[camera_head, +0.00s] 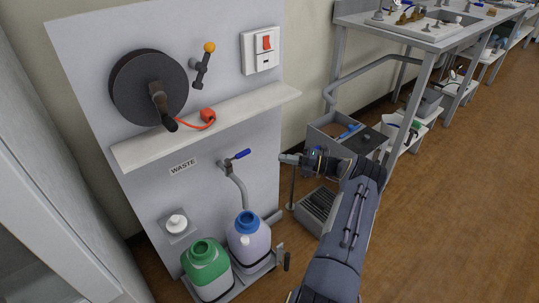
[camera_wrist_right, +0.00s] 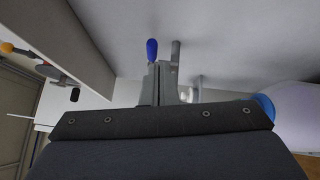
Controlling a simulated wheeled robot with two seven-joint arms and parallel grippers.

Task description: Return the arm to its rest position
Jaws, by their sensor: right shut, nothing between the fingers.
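My right arm comes in from the lower right in the head view, and its gripper (camera_head: 286,158) points left towards the white panel. The gripper is shut and empty. In the right wrist view the closed fingers (camera_wrist_right: 166,82) show just below a tap's blue lever (camera_wrist_right: 152,49). I cannot tell whether they touch the tap. In the head view the blue-levered tap (camera_head: 236,158) sits on the panel to the left of the gripper, with a visible gap between them. My left arm and gripper are not in view.
Below the tap stand a blue-capped jug (camera_head: 249,240) and a green-topped jug (camera_head: 206,268). A shelf (camera_head: 210,127), a hose reel (camera_head: 140,88) and a red switch (camera_head: 266,43) are on the panel. A grey bin (camera_head: 326,136) and a metal bench (camera_head: 420,75) stand behind the arm.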

